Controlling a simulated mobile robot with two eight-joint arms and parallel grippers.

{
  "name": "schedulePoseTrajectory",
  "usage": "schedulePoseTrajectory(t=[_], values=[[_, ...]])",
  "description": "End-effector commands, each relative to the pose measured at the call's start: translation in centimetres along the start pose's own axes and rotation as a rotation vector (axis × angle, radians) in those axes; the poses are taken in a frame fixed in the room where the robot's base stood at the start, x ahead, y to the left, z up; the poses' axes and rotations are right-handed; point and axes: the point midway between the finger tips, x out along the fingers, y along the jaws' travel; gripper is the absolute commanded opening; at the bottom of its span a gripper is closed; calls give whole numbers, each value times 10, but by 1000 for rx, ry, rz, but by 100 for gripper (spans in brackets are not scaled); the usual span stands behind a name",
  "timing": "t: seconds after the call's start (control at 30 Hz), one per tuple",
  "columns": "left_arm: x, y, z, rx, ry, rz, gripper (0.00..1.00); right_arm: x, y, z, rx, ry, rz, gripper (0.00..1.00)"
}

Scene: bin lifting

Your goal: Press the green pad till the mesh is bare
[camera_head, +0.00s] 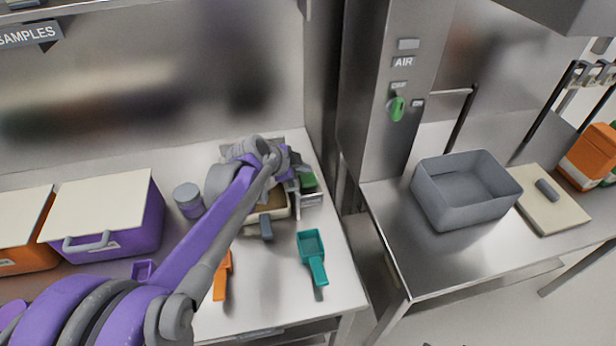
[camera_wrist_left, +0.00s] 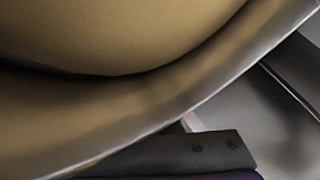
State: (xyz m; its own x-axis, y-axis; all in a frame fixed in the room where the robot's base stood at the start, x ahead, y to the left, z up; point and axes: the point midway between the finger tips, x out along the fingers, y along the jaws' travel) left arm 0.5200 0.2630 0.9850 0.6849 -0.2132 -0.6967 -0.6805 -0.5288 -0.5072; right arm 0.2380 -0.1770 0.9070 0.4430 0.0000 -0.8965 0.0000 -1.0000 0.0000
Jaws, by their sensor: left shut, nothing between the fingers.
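The green pad (camera_head: 309,183) sits at the right end of a small bench device, near the right edge of the left table. My left gripper (camera_head: 293,179) is over this device, shut and empty, right beside the pad; I cannot tell whether it touches it. Below my wrist is a tray (camera_head: 268,216) with tan material in it, partly hidden by my arm. In the left wrist view tan material (camera_wrist_left: 110,35) fills much of the picture beside a grey rim, and no bare mesh shows. A dark finger part (camera_wrist_left: 215,148) shows at the bottom. My right gripper is not in view.
A teal scoop (camera_head: 312,255) and an orange scoop (camera_head: 222,275) lie in front of the device. A grey jar (camera_head: 188,200) and a lidded purple bin (camera_head: 105,220) stand left. Across a gap, the right table holds a grey bin (camera_head: 465,190) and a board (camera_head: 553,205).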

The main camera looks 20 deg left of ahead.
Motion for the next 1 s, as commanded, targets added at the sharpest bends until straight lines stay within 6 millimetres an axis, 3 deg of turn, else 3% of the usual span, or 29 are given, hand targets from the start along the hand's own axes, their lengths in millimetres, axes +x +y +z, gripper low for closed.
schedulePoseTrajectory(t=[1.0], values=[[6, 5, 5, 0, 0, 0, 0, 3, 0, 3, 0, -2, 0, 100]])
